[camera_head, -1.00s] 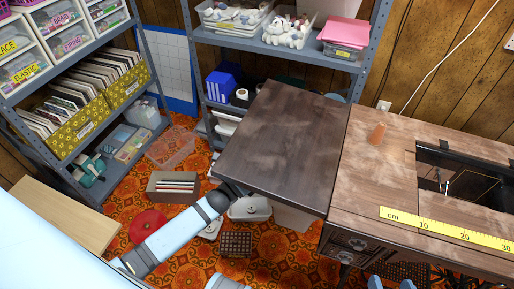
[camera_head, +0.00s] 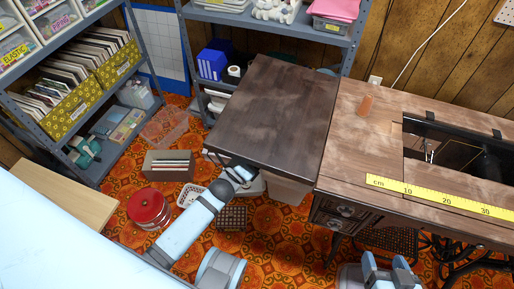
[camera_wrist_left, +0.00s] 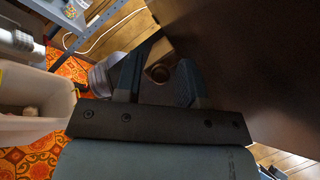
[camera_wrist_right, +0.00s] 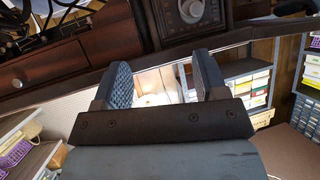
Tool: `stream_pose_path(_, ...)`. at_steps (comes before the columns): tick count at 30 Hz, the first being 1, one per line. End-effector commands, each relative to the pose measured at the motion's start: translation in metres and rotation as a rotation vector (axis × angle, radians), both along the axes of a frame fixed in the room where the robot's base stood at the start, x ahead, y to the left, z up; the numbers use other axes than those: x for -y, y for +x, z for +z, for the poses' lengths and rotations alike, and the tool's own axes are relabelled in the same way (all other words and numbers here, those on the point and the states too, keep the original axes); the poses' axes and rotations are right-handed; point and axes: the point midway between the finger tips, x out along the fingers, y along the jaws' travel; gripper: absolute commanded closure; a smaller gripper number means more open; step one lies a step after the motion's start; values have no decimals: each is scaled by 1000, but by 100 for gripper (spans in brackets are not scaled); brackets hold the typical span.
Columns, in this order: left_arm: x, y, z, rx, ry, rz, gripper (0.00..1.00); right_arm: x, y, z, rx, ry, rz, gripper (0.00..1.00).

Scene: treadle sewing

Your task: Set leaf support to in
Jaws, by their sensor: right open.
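The raised dark wooden leaf (camera_head: 268,112) extends left from the treadle sewing table (camera_head: 345,150). Its underside (camera_wrist_left: 250,70) fills the right of the left wrist view. My left gripper (camera_wrist_left: 157,82) is under the leaf, its fingers apart. A brown wooden piece with a round end (camera_wrist_left: 160,72) shows between or just beyond them; I cannot tell whether it is the leaf support or whether they touch it. In the head view the leaf's edge partly hides this gripper. My right gripper (camera_head: 387,262) is open and empty in front of the table's drawers; it also shows in the right wrist view (camera_wrist_right: 158,85).
A yellow tape measure (camera_head: 440,195) runs along the tabletop front, beside the open machine well (camera_head: 450,150). Below the leaf are a pale bin (camera_head: 285,188), a dark crate (camera_head: 232,217) and a red round tin (camera_head: 148,207) on the floor. Shelves stand left and behind.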

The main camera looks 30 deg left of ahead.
Motion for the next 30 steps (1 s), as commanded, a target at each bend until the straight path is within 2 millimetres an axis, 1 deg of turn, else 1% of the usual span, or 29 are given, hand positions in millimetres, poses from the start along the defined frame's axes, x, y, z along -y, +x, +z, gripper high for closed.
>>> stream_pose_path(9, 0, -1, 0, 1, 0, 0, 56, 0, 0, 0, 0, 0, 0, 34)
stream_pose_path(13, -2, -10, -2, -1, -2, -1, 56, 0, 0, 1, 0, -1, 0, 34)
stream_pose_path(17, -8, -31, -8, -2, -1, -1, 56, 0, 0, 2, -2, -3, 0, 34)
stream_pose_path(24, -23, -83, -23, -2, -1, 0, 56, 2, 0, 0, -11, -11, -2, 34)
stream_pose_path(27, -28, -101, -29, -2, -2, 1, 56, 2, -1, -2, -17, -15, -3, 34)
stream_pose_path(30, -32, -114, -33, -1, -2, 0, 56, 3, -1, -2, -17, -16, -3, 34)
